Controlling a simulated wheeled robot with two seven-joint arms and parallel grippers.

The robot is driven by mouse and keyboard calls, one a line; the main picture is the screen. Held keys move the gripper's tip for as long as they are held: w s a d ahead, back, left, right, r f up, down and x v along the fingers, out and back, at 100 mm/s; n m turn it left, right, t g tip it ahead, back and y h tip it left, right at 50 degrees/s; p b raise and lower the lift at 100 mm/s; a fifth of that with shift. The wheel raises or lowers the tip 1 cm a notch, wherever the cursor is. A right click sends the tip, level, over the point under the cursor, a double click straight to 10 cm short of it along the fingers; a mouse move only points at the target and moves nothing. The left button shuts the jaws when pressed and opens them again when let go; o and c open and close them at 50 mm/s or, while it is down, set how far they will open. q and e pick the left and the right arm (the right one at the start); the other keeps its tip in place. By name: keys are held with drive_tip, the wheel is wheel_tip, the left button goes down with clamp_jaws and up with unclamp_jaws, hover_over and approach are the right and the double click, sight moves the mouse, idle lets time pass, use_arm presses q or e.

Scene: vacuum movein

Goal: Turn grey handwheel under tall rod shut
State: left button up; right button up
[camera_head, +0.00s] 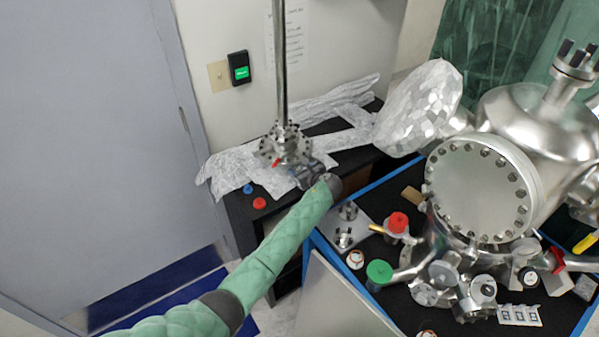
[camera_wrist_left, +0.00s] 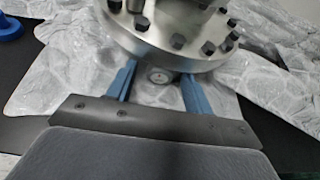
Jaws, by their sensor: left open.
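The tall metal rod (camera_head: 282,65) rises from a bolted flange assembly (camera_head: 284,140) on the black bench by the wall. In the left wrist view the bolted silver flange (camera_wrist_left: 178,45) fills the top. My left gripper (camera_wrist_left: 158,84) is open, its two blue fingers spread just under the flange rim. A small round pale disc (camera_wrist_left: 160,74) shows between the fingers; I cannot tell whether it is part of the grey handwheel. In the head view my left gripper (camera_head: 309,172) is at the foot of the assembly, and no handwheel shows clearly there. My right gripper is not in view.
Crumpled foil (camera_head: 225,170) lies under and around the assembly. A blue cap (camera_head: 247,188) and a red cap (camera_head: 259,203) lie to its left. A large steel chamber (camera_head: 480,190) with valves stands on the right bench. A grey door (camera_head: 90,140) is at left.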

use_arm(q)
drive_tip(key=shift+w+a, duration=0.2)
drive_tip(key=shift+w, duration=0.05)
drive_tip(key=shift+f, duration=0.1)
drive_tip(key=c, duration=1)
drive_tip(key=shift+o, duration=0.2)
drive_tip(key=shift+d+r+m+y+p, duration=0.1)
drive_tip(key=shift+r+m+y+p, duration=0.3)
drive_tip(key=shift+p, duration=0.6)
drive_tip(key=shift+w+f+m+g+p, duration=0.1)
drive_tip(key=shift+f+m+g+p, duration=0.05)
drive_tip(key=shift+m+g+p, duration=0.2)
drive_tip(key=shift+f+m+y, duration=0.25)
drive_tip(key=shift+m+y, duration=0.05)
drive_tip(key=shift+m, duration=0.15)
drive_tip(key=o, duration=0.9)
drive_tip(key=shift+o, duration=0.3)
drive_tip(key=shift+s+d, duration=0.2)
drive_tip(key=shift+s, duration=0.05)
drive_tip(key=b+v, duration=0.3)
drive_tip(key=v, duration=0.3)
drive_tip(key=shift+w, duration=0.1)
drive_tip(key=shift+s+d+r, duration=0.35)
drive_tip(key=shift+s+d, duration=0.05)
drive_tip(key=shift+s, duration=0.05)
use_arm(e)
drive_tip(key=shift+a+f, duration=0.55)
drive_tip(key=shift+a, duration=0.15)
